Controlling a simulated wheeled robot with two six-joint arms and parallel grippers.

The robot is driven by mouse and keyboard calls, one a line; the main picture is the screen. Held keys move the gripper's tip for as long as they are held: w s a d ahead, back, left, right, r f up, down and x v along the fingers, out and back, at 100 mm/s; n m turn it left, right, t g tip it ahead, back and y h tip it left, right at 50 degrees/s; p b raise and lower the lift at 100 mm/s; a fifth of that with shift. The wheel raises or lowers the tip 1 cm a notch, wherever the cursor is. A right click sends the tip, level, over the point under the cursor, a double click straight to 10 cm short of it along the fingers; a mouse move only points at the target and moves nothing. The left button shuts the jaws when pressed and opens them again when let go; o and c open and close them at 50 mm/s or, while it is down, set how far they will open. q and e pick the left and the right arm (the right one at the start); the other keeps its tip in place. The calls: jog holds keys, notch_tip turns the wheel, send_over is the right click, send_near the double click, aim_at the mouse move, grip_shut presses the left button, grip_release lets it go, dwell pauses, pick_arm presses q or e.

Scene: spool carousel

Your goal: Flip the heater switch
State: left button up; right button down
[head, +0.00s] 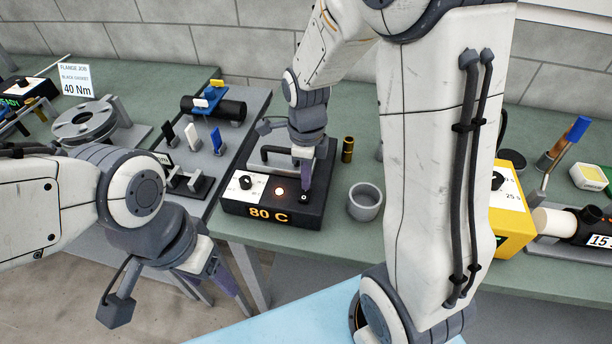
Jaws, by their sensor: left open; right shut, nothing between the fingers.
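The heater (262,212) is a black box with an orange "80 C" display, standing at the front edge of the green bench. A small switch (305,198) sits at the right of its top front. My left gripper (230,284) is open and empty, low in front of the bench's edge.
A grey cup (366,202) and a brass cylinder (347,149) stand right of the heater. A yellow box (514,222) is further right, past my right arm. A grey rack with coloured tags (193,137) is on the left. A black handle bar (280,152) rises behind the heater's front panel.

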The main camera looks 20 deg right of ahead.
jog(key=shift+w+d+g+p, duration=0.1)
jog(key=shift+g+p, duration=0.2)
jog(key=shift+p, duration=0.3)
jog(key=shift+f, duration=0.25)
jog(key=shift+r, duration=0.1)
jog(key=shift+s+a+r, duration=0.3)
jog(key=shift+s+a, duration=0.15)
jog(key=shift+s, duration=0.2)
